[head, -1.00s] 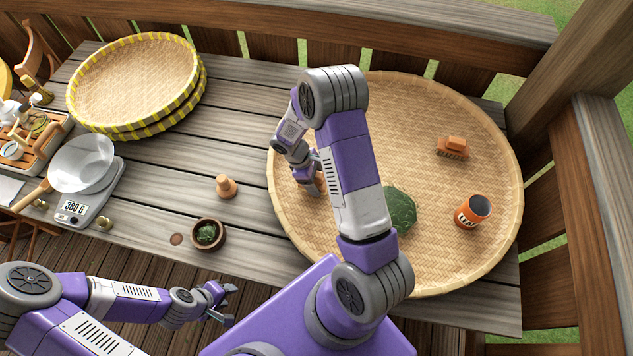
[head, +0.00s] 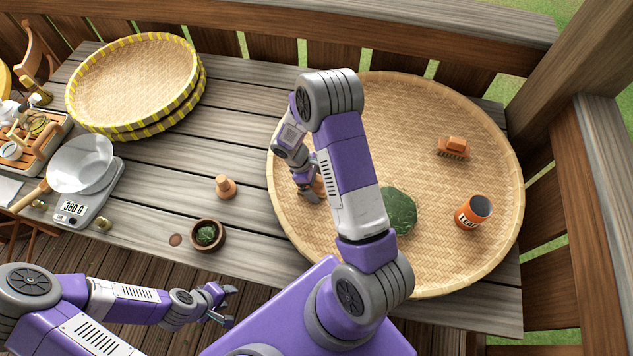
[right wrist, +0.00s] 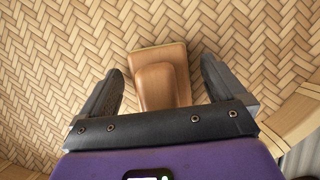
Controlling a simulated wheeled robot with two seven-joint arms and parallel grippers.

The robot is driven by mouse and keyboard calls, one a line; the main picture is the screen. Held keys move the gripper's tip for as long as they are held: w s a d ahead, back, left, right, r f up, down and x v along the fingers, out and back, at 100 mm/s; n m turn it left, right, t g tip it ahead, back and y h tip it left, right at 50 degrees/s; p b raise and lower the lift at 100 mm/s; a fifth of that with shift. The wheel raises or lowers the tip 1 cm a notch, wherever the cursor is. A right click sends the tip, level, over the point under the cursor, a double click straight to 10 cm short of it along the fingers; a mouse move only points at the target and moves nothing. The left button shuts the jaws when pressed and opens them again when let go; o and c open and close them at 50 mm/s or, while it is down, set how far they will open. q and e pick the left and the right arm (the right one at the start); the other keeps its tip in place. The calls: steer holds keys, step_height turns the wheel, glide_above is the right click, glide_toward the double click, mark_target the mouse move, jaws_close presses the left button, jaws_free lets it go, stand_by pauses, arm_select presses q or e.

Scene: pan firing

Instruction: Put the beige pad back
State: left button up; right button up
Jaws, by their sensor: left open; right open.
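A beige-brown pad with a raised grip (right wrist: 160,80) lies on the woven surface in the right wrist view. It sits between the spread fingers of my right gripper (right wrist: 160,88), with gaps on both sides. In the head view my right gripper (head: 314,193) is low over the left part of the big round woven tray (head: 440,110), and my own arm mostly hides the pad (head: 320,186). My left gripper (head: 225,304) is open and empty in front of the table, away from the tray.
An orange brush (head: 453,148), an orange tin (head: 472,212) and a green leaf pile (head: 400,210) are on the tray. A wooden peg-like piece (head: 226,187) and a small bowl (head: 207,235) stand left of it. A scale (head: 88,207) and stacked yellow-rimmed baskets (head: 135,80) are further left.

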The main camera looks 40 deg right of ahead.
steer(key=shift+a+p+v, duration=0.15)
steer(key=shift+p+v, duration=0.15)
steer(key=shift+v, duration=1.6)
steer(key=shift+a+p+v, duration=0.15)
steer(key=shift+p+v, duration=0.1)
steer(key=shift+v, duration=1.65)
steer(key=shift+w, duration=0.15)
